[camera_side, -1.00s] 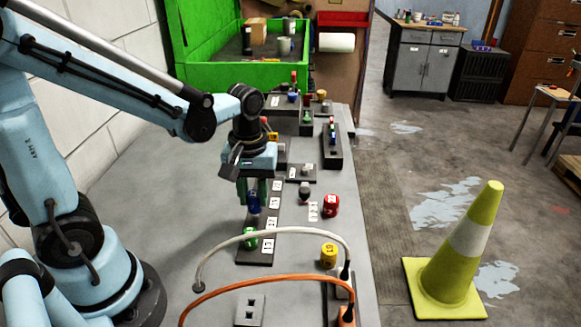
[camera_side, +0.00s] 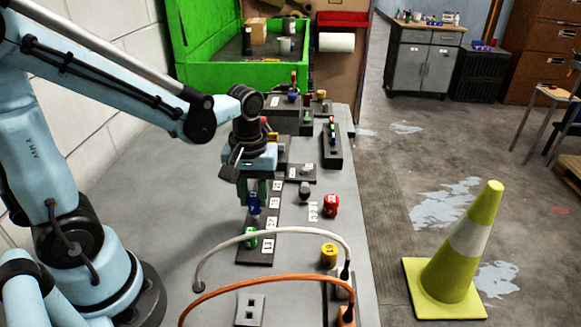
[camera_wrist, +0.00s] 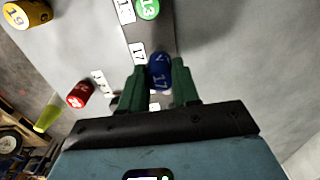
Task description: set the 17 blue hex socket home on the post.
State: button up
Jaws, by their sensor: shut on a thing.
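The blue hex socket (camera_side: 253,201), marked 17, is held between the green fingers of my gripper (camera_side: 256,190). In the wrist view the blue socket (camera_wrist: 159,71) shows its 17 between the two fingertips (camera_wrist: 158,82). It is over the dark rail (camera_side: 256,257), beside a white label reading 17 (camera_wrist: 138,53). A slim part shows just under the socket in the side view, possibly the post; I cannot tell whether they touch. A green socket (camera_side: 250,238), marked 13, stands on the same rail, nearer the side camera.
A red socket (camera_side: 331,205) and a yellow socket marked 19 (camera_side: 328,255) stand on the bench to the right. A white cable (camera_side: 290,229) and an orange cable (camera_side: 265,277) arch across the near end. The bench left of the rail is clear.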

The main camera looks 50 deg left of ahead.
aim_at(255, 206)
jog(key=shift+f, duration=1.75)
dwell(0.8)
jog(key=o, duration=1.4)
jog(key=shift+c, duration=0.2)
jog(key=shift+r, duration=3.5)
jog(key=m+t, duration=0.1)
jog(key=r+m+t, duration=0.2)
jog(key=m, duration=0.1)
jog(key=shift+s+d, duration=0.25)
jog(key=shift+s, duration=0.05)
jog(key=m+t, duration=0.1)
jog(key=r+m+t, duration=0.1)
jog(key=shift+s+d+m, duration=0.1)
jog(key=shift+d+m, duration=0.05)
jog(key=shift+m, duration=0.15)
jog(key=shift+d+r+m+t, duration=0.1)
jog(key=shift+r+m+t, duration=0.15)
jog(key=shift+m+t, duration=0.35)
jog(key=shift+r+m+t, duration=0.25)
jog(key=shift+m+t, duration=0.25)
jog(key=shift+m, duration=0.1)
